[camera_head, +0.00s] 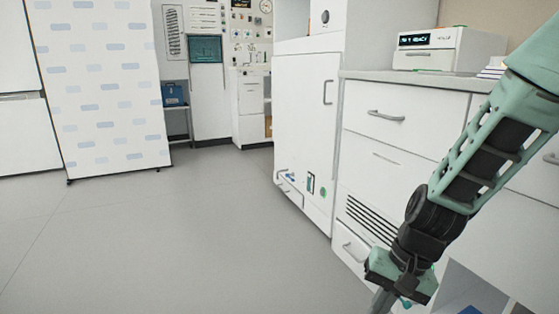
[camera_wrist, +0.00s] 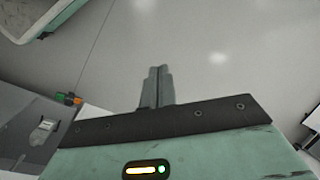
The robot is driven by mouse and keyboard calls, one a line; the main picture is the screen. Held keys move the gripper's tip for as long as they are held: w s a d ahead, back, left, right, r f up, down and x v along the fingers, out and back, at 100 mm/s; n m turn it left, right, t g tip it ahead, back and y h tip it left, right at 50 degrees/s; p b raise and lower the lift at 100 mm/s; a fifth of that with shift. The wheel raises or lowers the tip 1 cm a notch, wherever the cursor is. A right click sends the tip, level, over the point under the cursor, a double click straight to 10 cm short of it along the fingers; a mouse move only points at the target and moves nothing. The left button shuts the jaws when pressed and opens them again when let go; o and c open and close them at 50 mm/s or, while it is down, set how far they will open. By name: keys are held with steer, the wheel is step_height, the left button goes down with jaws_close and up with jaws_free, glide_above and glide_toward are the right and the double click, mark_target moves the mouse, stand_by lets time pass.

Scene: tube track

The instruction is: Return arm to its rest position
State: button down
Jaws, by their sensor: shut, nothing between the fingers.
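My arm hangs down at the right side of the head view, with green and black links. My gripper (camera_head: 383,300) is at its lower end, partly cut off by the bottom edge of the picture. In the wrist view my gripper (camera_wrist: 157,72) shows its two grey fingers side by side and touching, with nothing between them. The fingers point over bare grey floor (camera_wrist: 200,45).
White cabinets with drawers (camera_head: 390,145) stand close behind my arm, with a white device (camera_head: 435,50) on the counter. A patterned white panel (camera_head: 105,90) stands at the left. The grey floor (camera_head: 180,240) in the middle is clear.

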steer(key=s+a+r+n+h+p, duration=0.2)
steer(key=s+a+r+n+p, duration=0.1)
steer(key=s+r+n, duration=0.4)
steer(key=s+a+r+n+h+p, duration=0.1)
steer(key=s+a+r+n+p, duration=0.1)
steer(key=s+r+n, duration=0.5)
step_height(320, 180, up, 37)
steer(key=s+m+p, duration=0.2)
steer(key=p, duration=3.4)
steer(key=shift+a+r+t+p, duration=0.15)
steer(key=shift+r+t+p, duration=0.05)
steer(key=shift+t+p, duration=0.1)
steer(key=shift+f, duration=0.1)
